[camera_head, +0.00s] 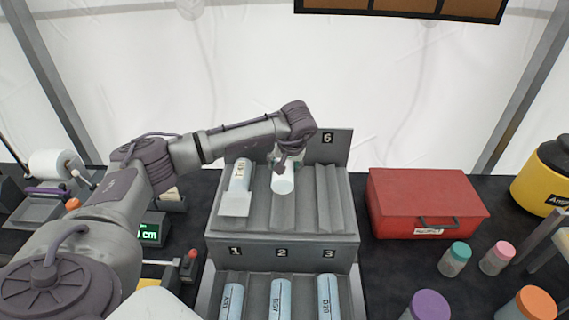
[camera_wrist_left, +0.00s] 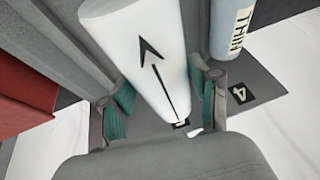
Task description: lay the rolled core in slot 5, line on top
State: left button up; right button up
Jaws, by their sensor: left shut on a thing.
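The rolled core (camera_head: 283,180) is a white cylinder over the middle slot of the upper rack (camera_head: 324,196). In the left wrist view the white core (camera_wrist_left: 140,45) shows a black arrow line on the side facing the camera. My left gripper (camera_wrist_left: 162,100) is shut on it, with a green-padded finger on each side. In the head view the left gripper (camera_head: 287,160) hides the core's far part. I cannot tell whether the core touches the slot floor. My right gripper is not in view.
A light blue labelled core (camera_head: 240,176) lies in the slot to the left, by label 4 (camera_wrist_left: 239,94). Several blue cores (camera_head: 281,298) lie in the lower slots. The right upper slot (camera_head: 328,200) is empty. A red box (camera_head: 415,190) stands close on the right.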

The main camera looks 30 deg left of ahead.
pick_arm(q)
jog(key=shift+d+f+b, duration=0.1)
jog(key=shift+f+b, duration=0.4)
jog(key=shift+f, duration=0.25)
jog(key=shift+f+b, duration=0.5)
jog(key=shift+f, duration=0.2)
jog(key=shift+f+b, duration=0.5)
jog(key=shift+f, duration=0.15)
jog(key=shift+f+b, duration=1)
jog(key=shift+f, duration=0.55)
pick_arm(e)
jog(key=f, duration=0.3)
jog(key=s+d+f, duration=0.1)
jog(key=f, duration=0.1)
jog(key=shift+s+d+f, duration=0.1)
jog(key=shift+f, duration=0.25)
pick_arm(q)
jog(key=shift+f+b, duration=0.25)
jog(key=shift+b, duration=0.1)
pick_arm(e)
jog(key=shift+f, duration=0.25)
pick_arm(q)
jog(key=o, duration=1.6)
